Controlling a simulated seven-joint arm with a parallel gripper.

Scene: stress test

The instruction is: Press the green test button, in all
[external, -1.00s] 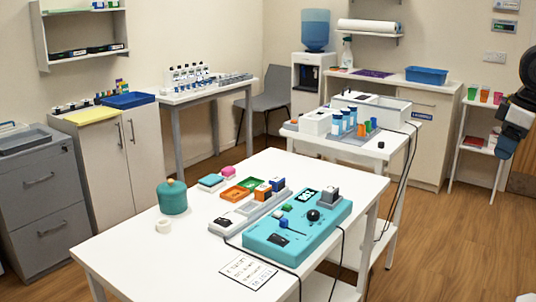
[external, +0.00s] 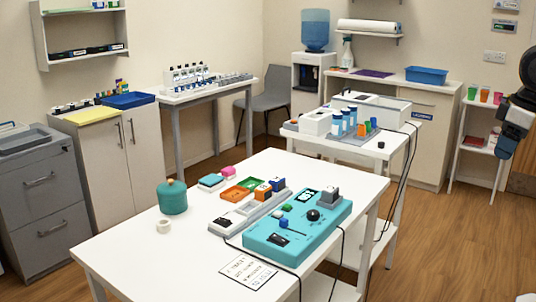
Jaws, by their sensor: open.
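A teal test box (external: 268,238) with a dark knob (external: 313,215) lies near the right edge of the white front table. A small green button (external: 287,208) sits on its top, towards the left side, with a small blue part (external: 284,222) just in front of it. A small dark display and a grey block are at the box's far end. Part of my arm shows at the right picture edge, well away from the box and to its right. My gripper's fingers cannot be made out in this view.
A grey-white unit (external: 240,212) lies left of the teal box, with orange and green trays (external: 235,193) behind it. A teal lidded pot (external: 172,197), a white tape roll (external: 163,226) and a printed card (external: 248,272) are also on the table. The table's near left part is clear.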

